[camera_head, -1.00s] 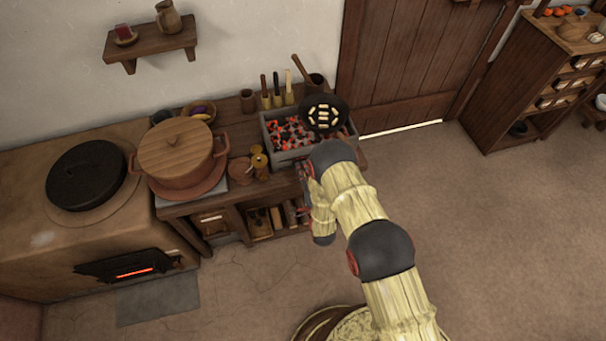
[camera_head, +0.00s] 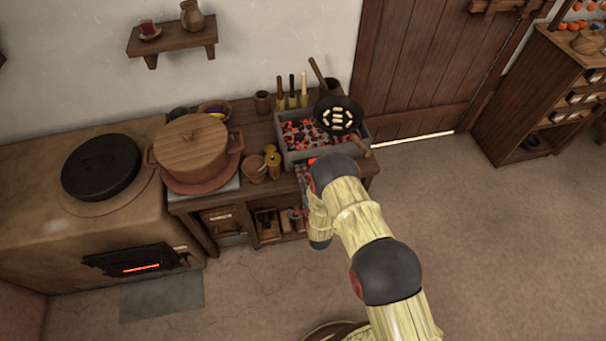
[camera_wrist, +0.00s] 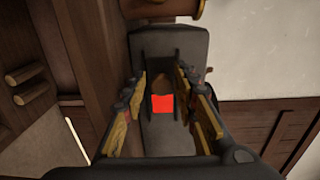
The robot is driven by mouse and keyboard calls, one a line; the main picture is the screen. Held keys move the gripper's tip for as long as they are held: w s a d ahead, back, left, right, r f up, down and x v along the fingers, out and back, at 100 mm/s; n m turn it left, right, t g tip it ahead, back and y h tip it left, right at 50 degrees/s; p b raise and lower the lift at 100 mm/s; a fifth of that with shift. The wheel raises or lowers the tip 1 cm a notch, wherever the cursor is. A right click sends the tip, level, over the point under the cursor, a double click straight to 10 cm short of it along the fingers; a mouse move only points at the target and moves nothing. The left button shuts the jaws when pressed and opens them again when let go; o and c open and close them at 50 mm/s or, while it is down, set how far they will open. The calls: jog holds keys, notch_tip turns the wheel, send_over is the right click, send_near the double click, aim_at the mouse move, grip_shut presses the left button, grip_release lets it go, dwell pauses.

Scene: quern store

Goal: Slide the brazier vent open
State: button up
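The brazier is a grey open-topped box of glowing coals on the wooden bench; its rim (camera_head: 297,157) shows in the head view. In the wrist view its grey wall (camera_wrist: 158,132) fills the middle. A vent there has two dark parallel rails, a small brown piece (camera_wrist: 160,82) between them and a bright red glowing patch (camera_wrist: 162,103) beside it. My gripper (camera_wrist: 161,76) is open, one finger on each side of the vent. Nothing is visibly held; I cannot tell whether the fingers touch the vent. My arm hides the gripper and vent in the head view.
A black pan (camera_head: 339,115) with pale pieces sits over the coals. A clay stove (camera_head: 60,240) is further left. The floor (camera_head: 500,240) at right is clear.

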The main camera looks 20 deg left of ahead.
jog(key=shift+d, duration=0.1)
jog(key=v, duration=1.2)
dwell(0.4)
